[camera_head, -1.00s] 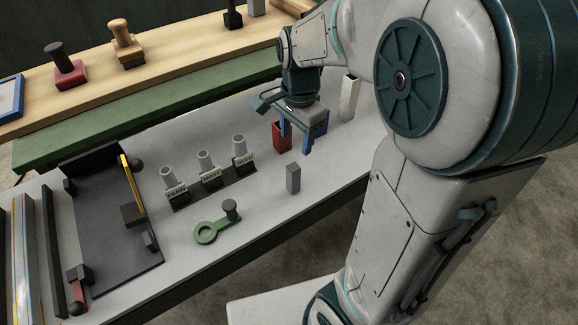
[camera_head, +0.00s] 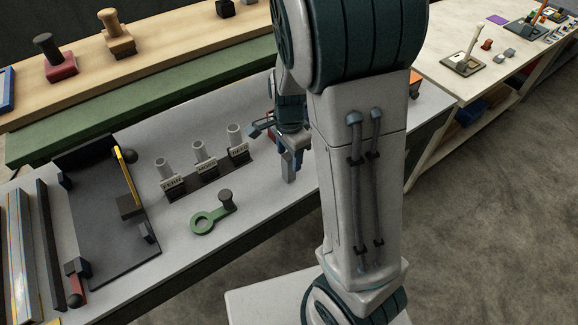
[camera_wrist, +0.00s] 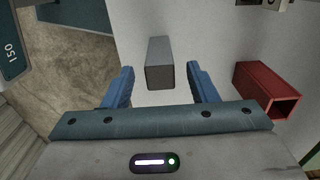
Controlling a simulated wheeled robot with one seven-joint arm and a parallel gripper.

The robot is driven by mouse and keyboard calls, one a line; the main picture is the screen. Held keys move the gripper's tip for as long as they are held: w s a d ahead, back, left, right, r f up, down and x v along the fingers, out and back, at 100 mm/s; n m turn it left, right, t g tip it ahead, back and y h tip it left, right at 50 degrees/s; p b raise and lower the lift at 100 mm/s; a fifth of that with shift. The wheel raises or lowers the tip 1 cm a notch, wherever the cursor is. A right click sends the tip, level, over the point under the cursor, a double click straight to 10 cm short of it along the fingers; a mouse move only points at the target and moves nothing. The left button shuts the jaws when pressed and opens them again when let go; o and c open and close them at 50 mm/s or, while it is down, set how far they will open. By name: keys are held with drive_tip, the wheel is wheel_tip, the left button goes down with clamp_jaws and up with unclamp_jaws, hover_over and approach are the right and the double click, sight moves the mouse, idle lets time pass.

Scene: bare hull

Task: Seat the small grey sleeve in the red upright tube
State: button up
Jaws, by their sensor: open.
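The small grey sleeve (camera_wrist: 159,58) stands upright on the light bench top. In the wrist view it lies between the two blue fingers of my gripper (camera_wrist: 160,72), with a gap on each side. My gripper is open and holds nothing. In the head view my gripper (camera_head: 291,160) is over the sleeve (camera_head: 289,174), mostly covering it; how far the fingertips reach down beside it is hard to tell. The red tube (camera_wrist: 268,93) is to the right in the wrist view, its square opening visible. In the head view my arm and gripper mostly hide it.
A dark rack with several labelled grey tubes (camera_head: 204,158) stands left of my gripper. A green ring-ended part (camera_head: 206,219) with a dark knob lies in front of it. A dark tray (camera_head: 108,225) is further left. The bench's front edge is close to the sleeve.

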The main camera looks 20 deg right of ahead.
sight(289, 168)
wheel_tip(289, 168, down, 3)
drive_tip(key=shift+f, duration=0.15)
drive_tip(key=c, duration=1.1)
drive_tip(key=shift+r, duration=0.2)
